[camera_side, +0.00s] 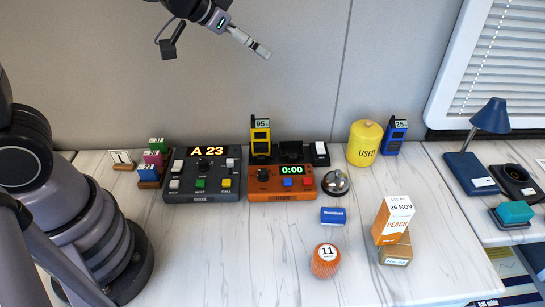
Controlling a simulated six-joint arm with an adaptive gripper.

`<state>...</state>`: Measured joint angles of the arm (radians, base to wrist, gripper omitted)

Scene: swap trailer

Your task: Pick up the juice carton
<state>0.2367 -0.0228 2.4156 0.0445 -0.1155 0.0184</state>
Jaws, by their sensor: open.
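The juice carton (394,219) is white and orange, with "PEACH" and "26 NOV" printed on it. It stands upright at the right of the table, apparently on a small brown box (396,251). My gripper (262,50) is high up near the back wall, left of the carton and well away from it. It points down to the right, is open, and holds nothing that I can see.
Near the carton are an orange round item marked 11 (326,261), a blue block (333,215) and a silver bell (335,183). Consoles (202,173), (281,182) and a yellow canister (364,144) stand behind. A blue lamp (490,117) is at right. The front left-centre table is clear.

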